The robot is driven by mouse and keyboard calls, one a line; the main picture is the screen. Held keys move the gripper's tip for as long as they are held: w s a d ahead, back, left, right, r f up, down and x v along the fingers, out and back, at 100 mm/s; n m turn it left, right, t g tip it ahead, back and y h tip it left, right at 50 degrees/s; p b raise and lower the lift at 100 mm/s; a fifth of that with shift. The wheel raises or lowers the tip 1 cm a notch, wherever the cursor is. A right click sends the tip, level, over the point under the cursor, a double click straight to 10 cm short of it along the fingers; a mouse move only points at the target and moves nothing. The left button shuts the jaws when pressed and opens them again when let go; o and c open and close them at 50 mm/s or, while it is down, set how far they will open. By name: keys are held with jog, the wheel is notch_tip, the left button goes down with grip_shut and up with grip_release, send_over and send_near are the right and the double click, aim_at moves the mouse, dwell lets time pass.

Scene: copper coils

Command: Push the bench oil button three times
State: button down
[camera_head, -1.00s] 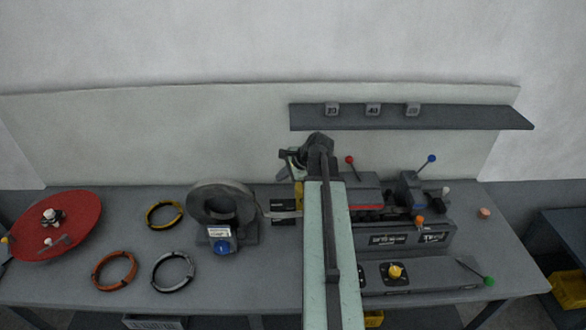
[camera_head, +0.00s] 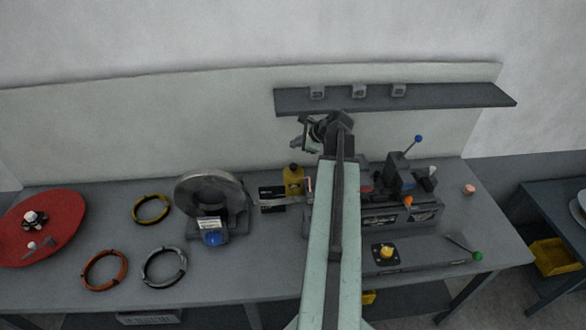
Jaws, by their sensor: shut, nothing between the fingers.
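No button carries a readable oil label. A yellow bottle (camera_head: 293,180) with a dark cap stands upright at the back of the bench (camera_head: 110,225). A yellow round button (camera_head: 386,251) is on a dark plate at the front right of the bench. A blue button (camera_head: 212,239) is on the front of the grey coil stand (camera_head: 215,190). My gripper (camera_head: 297,146) is shut and empty, small in view, and appears above and behind the bottle. My arm crosses the middle of the bench and hides part of the machine.
Yellow, orange and grey rings and a red disc (camera_head: 38,230) lie on the left. A dark machine (camera_head: 398,212) with blue, orange and green knobs stands on the right. A shelf (camera_head: 440,97) with several grey blocks is above, close to my gripper.

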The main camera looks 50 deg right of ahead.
aim_at(292, 165)
notch_tip(292, 165, down, 8)
jog(key=b, duration=0.6)
jog(key=shift+r+b, duration=0.25)
jog(key=shift+b, duration=0.05)
dwell(1.3)
jog(key=shift+f+b, duration=0.35)
jog(key=shift+f+b, duration=0.95)
dwell(0.8)
jog(key=shift+r+p, duration=1.35)
notch_tip(292, 165, up, 5)
jog(key=p, duration=0.5)
jog(key=shift+r, duration=0.1)
